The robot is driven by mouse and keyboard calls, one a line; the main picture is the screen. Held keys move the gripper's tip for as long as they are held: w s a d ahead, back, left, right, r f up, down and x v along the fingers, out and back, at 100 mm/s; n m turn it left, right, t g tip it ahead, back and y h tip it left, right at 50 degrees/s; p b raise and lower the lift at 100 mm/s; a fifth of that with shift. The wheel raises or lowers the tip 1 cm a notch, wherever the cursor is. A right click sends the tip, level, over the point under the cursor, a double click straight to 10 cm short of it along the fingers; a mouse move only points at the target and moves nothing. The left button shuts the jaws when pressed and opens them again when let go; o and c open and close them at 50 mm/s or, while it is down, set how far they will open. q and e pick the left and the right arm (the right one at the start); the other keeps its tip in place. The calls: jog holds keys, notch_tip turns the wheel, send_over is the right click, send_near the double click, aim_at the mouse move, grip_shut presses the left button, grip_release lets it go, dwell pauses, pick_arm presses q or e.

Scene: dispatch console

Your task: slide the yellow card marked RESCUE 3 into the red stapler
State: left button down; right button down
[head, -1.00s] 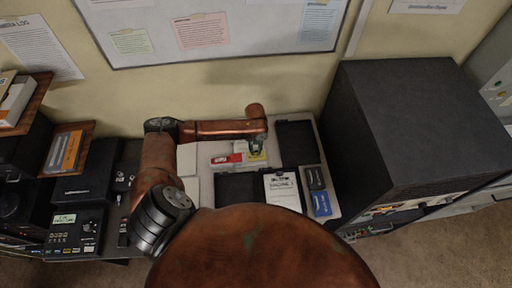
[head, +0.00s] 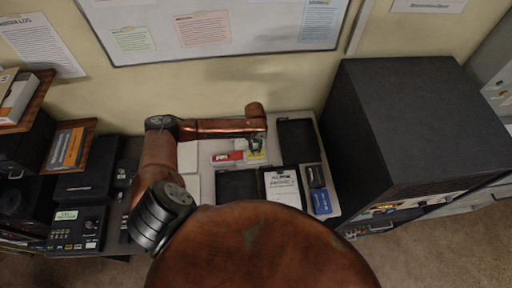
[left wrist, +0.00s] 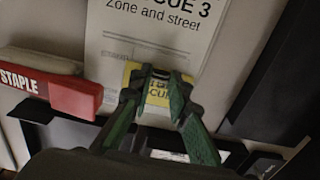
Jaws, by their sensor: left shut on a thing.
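The yellow card (left wrist: 159,80) is between the fingertips of my left gripper (left wrist: 157,88), which is shut on it. Part of its lettering shows between the fingers; the rest is hidden. In the head view the card (head: 256,157) shows just below the left gripper (head: 256,143). The red stapler (left wrist: 72,96), marked STAPLE, lies to the left of the gripper, apart from the card. In the head view the stapler (head: 228,157) is also just left of the card. My right gripper is not in view.
A white sheet (left wrist: 150,30) reading "Zone and street" lies beyond the fingertips. Dark trays (head: 297,140) and a white card pack (head: 283,187) lie to the right and in front. A blue item (head: 321,203) is at the right edge. A large dark cabinet (head: 415,120) stands on the right.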

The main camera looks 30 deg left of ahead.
aim_at(244, 152)
pick_arm(q)
jog(key=shift+s+a+p, duration=0.25)
jog(key=shift+a+p, duration=0.05)
jog(key=shift+a, duration=0.05)
jog(key=shift+s+a+p, duration=0.45)
jog(key=shift+s+a, duration=0.05)
jog(key=shift+a, duration=0.05)
jog(key=shift+s+a, duration=0.2)
jog(key=shift+a, duration=0.05)
jog(key=shift+s+a+p, duration=0.15)
jog(key=shift+p, duration=0.15)
jog(key=shift+s+a+p, duration=0.3)
jog(key=shift+a, duration=0.1)
dwell(0.3)
jog(key=shift+s+a, duration=0.15)
jog(key=shift+s+a+f+p, duration=0.1)
jog(key=shift+s+a+p, duration=0.25)
jog(key=shift+p, duration=0.25)
dwell(1.2)
jog(key=c, duration=1.7)
grip_release()
jog(key=shift+c, duration=0.2)
